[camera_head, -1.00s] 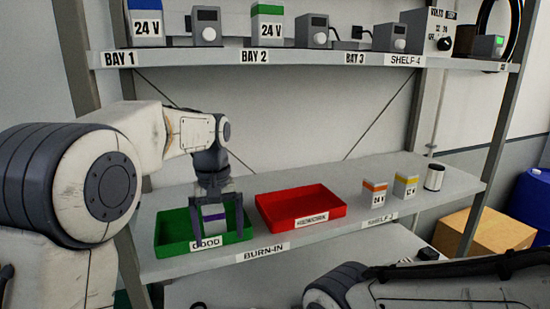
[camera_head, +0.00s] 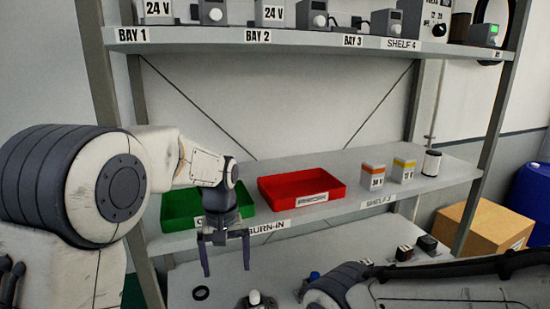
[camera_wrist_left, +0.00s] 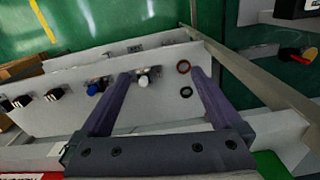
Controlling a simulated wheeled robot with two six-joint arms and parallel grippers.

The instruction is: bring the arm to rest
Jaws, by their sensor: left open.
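My left gripper (camera_head: 227,270) is open, its two dark fingers pointing down in front of the middle shelf, with nothing between them. Its fingers also show apart in the left wrist view (camera_wrist_left: 161,76), above the lower shelf. The green bin (camera_head: 178,213) stands on the middle shelf behind my left wrist, which hides part of its inside and label. My right arm (camera_head: 430,290) shows at the lower right; its gripper is not visible.
The red bin (camera_head: 300,188) stands right of the green bin. Small parts and rings lie on the lower shelf (camera_wrist_left: 60,115). A cardboard box (camera_head: 490,225) is at the right.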

